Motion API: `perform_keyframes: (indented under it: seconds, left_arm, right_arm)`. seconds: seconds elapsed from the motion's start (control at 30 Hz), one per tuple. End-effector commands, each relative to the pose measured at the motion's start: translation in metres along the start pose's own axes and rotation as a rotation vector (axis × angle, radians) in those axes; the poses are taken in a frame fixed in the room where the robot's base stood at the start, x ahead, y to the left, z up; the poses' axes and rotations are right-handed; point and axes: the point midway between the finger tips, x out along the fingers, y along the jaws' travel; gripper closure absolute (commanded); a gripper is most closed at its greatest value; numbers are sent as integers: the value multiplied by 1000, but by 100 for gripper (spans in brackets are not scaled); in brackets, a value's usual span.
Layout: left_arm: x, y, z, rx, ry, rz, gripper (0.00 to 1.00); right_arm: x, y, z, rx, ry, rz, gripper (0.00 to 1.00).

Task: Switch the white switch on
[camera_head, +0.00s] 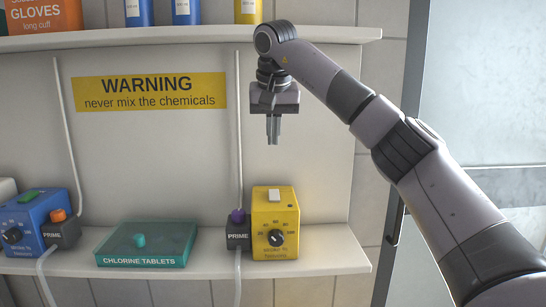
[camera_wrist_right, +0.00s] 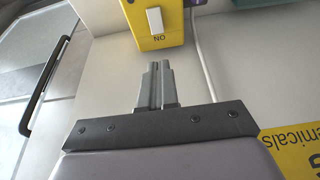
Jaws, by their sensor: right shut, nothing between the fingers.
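The white switch (camera_head: 274,195) sits on top of a yellow pump box (camera_head: 275,222) on the lower shelf. In the right wrist view the white switch (camera_wrist_right: 155,20) shows on the yellow box (camera_wrist_right: 170,35), beside a label that appears upside down and reads "ON". My right gripper (camera_head: 273,138) is shut and empty, pointing down above the yellow box and apart from it. In the right wrist view its closed fingertips (camera_wrist_right: 156,66) are a short way from the box's edge. I cannot tell the switch's position. My left gripper is not in view.
Left of the yellow box are a black PRIME block (camera_head: 238,236) with a purple knob, a teal chlorine tablets box (camera_head: 145,245) and a blue pump box (camera_head: 35,225). An upper shelf (camera_head: 190,36) holds bottles. A vertical tube (camera_head: 238,130) runs left of my gripper.

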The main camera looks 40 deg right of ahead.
Motion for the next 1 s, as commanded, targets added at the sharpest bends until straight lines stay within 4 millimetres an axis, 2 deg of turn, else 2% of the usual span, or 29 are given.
perform_keyframes:
  seconds: [0.4, 0.53, 0.7, 1.0]
  left_arm:
    - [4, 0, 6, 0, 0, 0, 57]
    - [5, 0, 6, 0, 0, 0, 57]
    - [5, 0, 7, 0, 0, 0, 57]
    - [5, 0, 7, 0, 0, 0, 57]
  right_arm:
    - [86, 1, 1, 1, -4, 4, 100]
    - [108, 1, 4, -1, -2, 3, 100]
    - [124, 1, 8, -1, -1, 1, 100]
    - [130, 0, 9, 0, 0, 0, 100]
